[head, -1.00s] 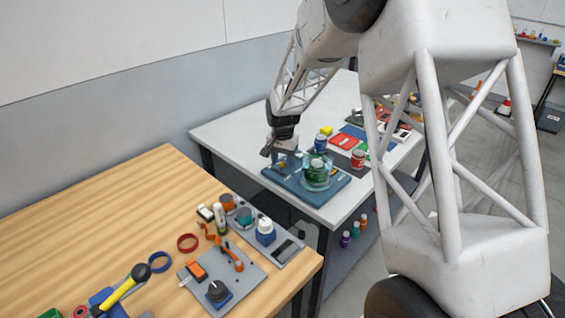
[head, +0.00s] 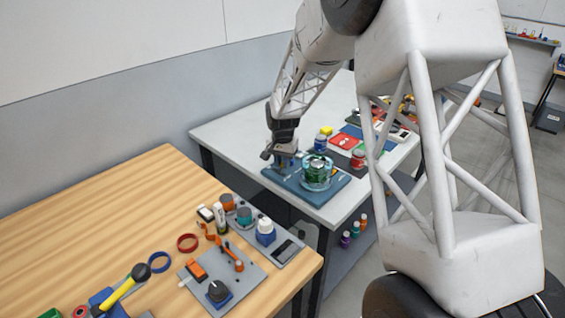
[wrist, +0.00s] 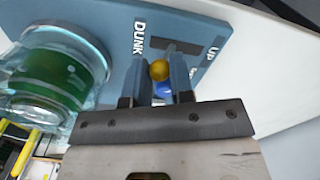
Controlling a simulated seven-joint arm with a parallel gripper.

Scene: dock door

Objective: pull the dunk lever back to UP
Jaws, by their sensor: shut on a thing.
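The dunk lever's yellow knob (wrist: 160,70) shows between the two fingers of my gripper (wrist: 161,62) in the wrist view, and my gripper is shut on it. A blue round part sits just below the knob. The lever stands on a blue base plate (wrist: 112,10) between the white labels DUNK and UP. The fingers hide most of the shaft and slot, so I cannot tell its exact setting. In the head view, my gripper (head: 280,158) is low over the left part of the plate. A clear jar (wrist: 60,65) with a green thing inside stands beside it.
The plate lies on a grey table (head: 225,135) near its front edge. A red jar (head: 357,159), a blue jar (head: 320,143) and a red card stand behind the clear jar. A wooden table (head: 120,200) with tools and a switch panel is in front.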

